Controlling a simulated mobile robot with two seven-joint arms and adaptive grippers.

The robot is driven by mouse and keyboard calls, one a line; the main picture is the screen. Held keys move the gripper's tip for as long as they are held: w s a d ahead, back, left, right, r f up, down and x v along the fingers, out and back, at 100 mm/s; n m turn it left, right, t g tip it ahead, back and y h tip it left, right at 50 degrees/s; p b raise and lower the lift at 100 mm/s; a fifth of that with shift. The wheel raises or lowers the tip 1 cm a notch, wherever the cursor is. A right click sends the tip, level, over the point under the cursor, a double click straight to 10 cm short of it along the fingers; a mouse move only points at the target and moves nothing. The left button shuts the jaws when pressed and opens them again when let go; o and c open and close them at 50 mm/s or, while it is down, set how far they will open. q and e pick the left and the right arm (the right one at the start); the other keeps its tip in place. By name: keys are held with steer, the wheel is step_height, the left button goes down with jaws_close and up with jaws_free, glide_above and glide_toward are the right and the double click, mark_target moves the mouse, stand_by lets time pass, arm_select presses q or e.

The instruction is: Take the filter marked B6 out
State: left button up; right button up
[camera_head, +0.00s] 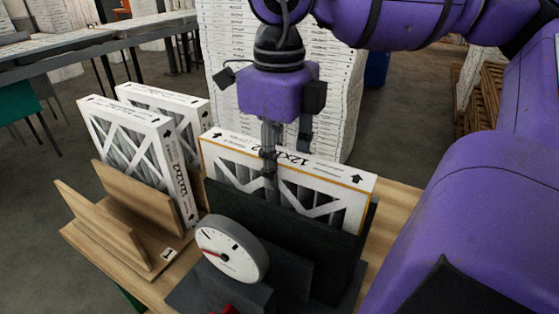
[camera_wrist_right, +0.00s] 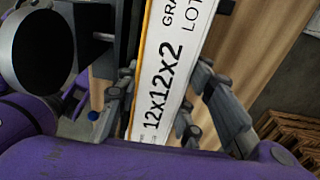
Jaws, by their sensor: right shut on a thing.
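A white boxed filter (camera_head: 325,168) with orange edging and "12x12x2" print stands upright in a black holder (camera_head: 300,225) with a round gauge (camera_head: 232,249) on its front. My right gripper (camera_head: 268,165) comes down from above and is shut on this filter's top edge, one finger on each side. In the right wrist view the filter (camera_wrist_right: 170,60) runs between the fingers of the gripper (camera_wrist_right: 160,105). The filter's lower part is hidden by the holder. I cannot read a B6 mark. My left gripper is not in view.
Two more white filters, a nearer one (camera_head: 135,150) and a farther one (camera_head: 185,112), stand upright at left in a wooden rack (camera_head: 110,235). A tall stack of white boxes (camera_head: 340,110) is behind. Bare wooden tabletop (camera_head: 395,215) shows right of the holder.

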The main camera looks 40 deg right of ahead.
steer(key=o, duration=0.9)
steer(key=shift+r, duration=3.55)
steer(key=o, duration=0.6)
